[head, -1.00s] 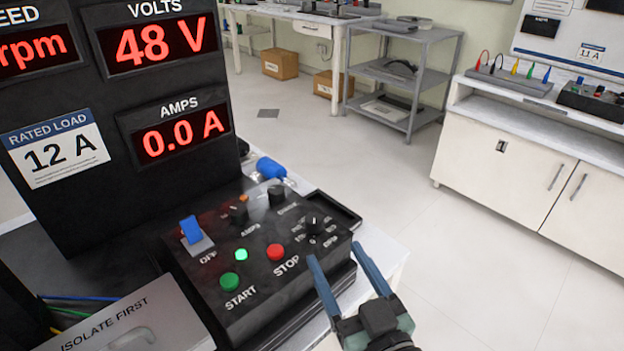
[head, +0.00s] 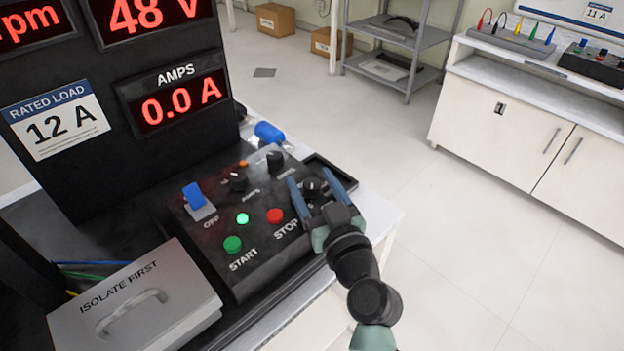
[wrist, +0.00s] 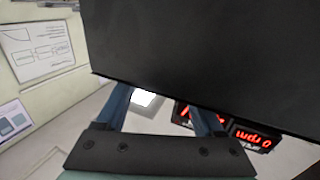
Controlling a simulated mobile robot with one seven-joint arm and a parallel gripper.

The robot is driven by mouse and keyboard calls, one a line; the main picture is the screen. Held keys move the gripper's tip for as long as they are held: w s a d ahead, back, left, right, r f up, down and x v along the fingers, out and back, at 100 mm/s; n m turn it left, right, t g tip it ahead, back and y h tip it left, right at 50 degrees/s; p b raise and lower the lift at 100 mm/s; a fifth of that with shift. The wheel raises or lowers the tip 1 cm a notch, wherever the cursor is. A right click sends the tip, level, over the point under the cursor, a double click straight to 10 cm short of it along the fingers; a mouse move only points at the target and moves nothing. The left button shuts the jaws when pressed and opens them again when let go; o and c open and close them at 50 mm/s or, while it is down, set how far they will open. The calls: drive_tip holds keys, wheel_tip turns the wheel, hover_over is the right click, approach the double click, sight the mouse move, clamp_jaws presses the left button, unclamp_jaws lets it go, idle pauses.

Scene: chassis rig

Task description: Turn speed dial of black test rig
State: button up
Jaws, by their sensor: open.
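The black test rig's control box (head: 205,260) carries several knobs and buttons in the head view. A black dial (head: 312,187) with marks around it sits at its right side, its label too small to read. My gripper (head: 313,179) is open, with one blue finger on each side of this dial in the picture. Whether the fingers touch it, I cannot tell. Two other black knobs, a middle one (head: 239,181) and a back one (head: 275,161), sit further left. In the wrist view a dark surface hides the fingertips and the dial.
A blue switch (head: 194,197), a green START button (head: 232,244) and a red STOP button (head: 275,215) stand close by. A grey ISOLATE FIRST cover (head: 160,325) with a handle is at the front left. The AMPS display (head: 180,104) reads 0.0 A. Floor to the right is clear.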

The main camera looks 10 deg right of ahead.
drive_tip(key=shift+w, duration=0.2)
clamp_jaws()
idle(0.3)
drive_tip(key=shift+p, duration=0.35)
drive_tip(key=m+h+p, duration=0.1)
drive_tip(key=p, duration=0.1)
drive_tip(key=m+h+p, duration=0.1)
drive_tip(key=h, duration=0.1)
drive_tip(key=shift+r+p, duration=0.3)
drive_tip(key=shift+p, duration=0.1)
drive_tip(key=m+h+p, duration=0.1)
drive_tip(key=p, duration=0.2)
drive_tip(key=shift+h+p, duration=0.4)
drive_tip(key=m+h+p, duration=0.1)
drive_tip(key=p, duration=0.4)
drive_tip(key=shift+f+h+p, duration=0.3)
drive_tip(key=shift+h+p, duration=0.2)
drive_tip(key=shift+p, duration=0.2)
